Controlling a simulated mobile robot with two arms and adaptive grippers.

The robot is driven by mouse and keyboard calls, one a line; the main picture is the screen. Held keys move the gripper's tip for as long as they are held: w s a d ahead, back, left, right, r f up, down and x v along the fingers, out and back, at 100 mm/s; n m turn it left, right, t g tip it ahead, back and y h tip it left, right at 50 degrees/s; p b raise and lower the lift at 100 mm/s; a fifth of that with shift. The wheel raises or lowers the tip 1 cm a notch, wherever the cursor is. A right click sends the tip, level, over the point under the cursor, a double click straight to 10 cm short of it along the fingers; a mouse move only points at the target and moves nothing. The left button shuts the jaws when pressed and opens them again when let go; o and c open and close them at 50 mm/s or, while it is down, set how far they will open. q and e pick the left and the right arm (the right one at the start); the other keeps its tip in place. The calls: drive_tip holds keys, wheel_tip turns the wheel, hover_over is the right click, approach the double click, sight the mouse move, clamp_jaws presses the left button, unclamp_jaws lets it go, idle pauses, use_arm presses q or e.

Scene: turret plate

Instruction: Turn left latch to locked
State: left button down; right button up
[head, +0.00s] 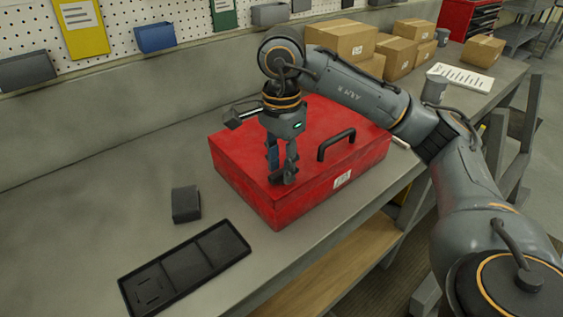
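A red case (345,165) with a black handle (336,144) and a white label (342,180) on its front stands on the grey workbench. Its lid is down. My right gripper (283,182) points downward over the left part of the case, its fingertips near the lid's front edge. The fingers look close together at the tips, but I cannot tell whether they are open, shut or touching the case. No latch can be made out; the gripper covers part of the front edge. My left gripper is not in view.
A black divided tray (185,268) and a small dark block (186,204) lie on the workbench (110,205) left of the case. Cardboard boxes (340,40) and a paper sheet (460,78) are at the back right. A pegboard with bins (155,37) is behind.

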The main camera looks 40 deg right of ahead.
idle(0.3)
wheel_tip(320, 180, up, 12)
idle(0.7)
idle(0.4)
